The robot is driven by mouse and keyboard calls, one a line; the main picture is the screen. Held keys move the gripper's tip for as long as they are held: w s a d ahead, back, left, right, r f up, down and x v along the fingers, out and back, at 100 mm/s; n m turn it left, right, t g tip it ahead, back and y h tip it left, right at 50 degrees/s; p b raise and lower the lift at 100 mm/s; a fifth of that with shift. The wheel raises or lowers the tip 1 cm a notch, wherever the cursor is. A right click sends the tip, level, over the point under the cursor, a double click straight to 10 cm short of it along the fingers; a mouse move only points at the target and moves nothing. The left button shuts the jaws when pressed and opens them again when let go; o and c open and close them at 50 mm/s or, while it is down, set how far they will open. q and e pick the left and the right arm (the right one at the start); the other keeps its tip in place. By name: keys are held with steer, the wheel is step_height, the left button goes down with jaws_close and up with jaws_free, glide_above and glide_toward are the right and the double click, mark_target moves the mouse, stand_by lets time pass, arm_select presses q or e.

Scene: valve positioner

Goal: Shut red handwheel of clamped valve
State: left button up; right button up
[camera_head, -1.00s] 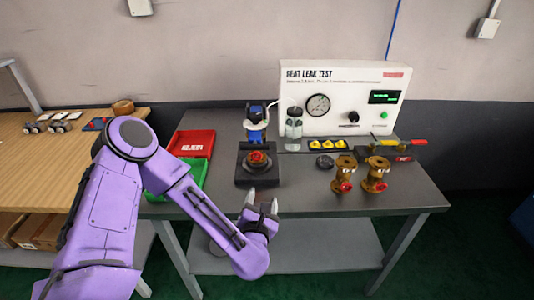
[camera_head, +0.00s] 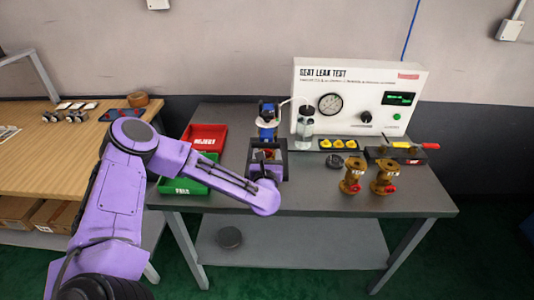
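The clamped valve sits in a black fixture (camera_head: 283,148) near the middle of the bench, in front of a blue device. My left gripper (camera_head: 266,156) is over this fixture, and its wrist covers most of the valve. The red handwheel is almost wholly hidden behind the gripper; only a small reddish patch shows between the fingers. I cannot tell whether the fingers touch the wheel or how far apart they are. My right gripper is not in view.
The white seat leak test panel (camera_head: 350,90) stands at the back. A red tray (camera_head: 206,137) and a green tray (camera_head: 183,176) lie left of the fixture. Two brass valves (camera_head: 352,176) (camera_head: 384,178) with red wheels stand to the right. The bench's front right is clear.

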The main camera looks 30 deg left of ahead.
arm_select(q)
steer(key=shift+f, duration=0.1)
steer(key=c, duration=1)
steer(key=shift+c, duration=0.2)
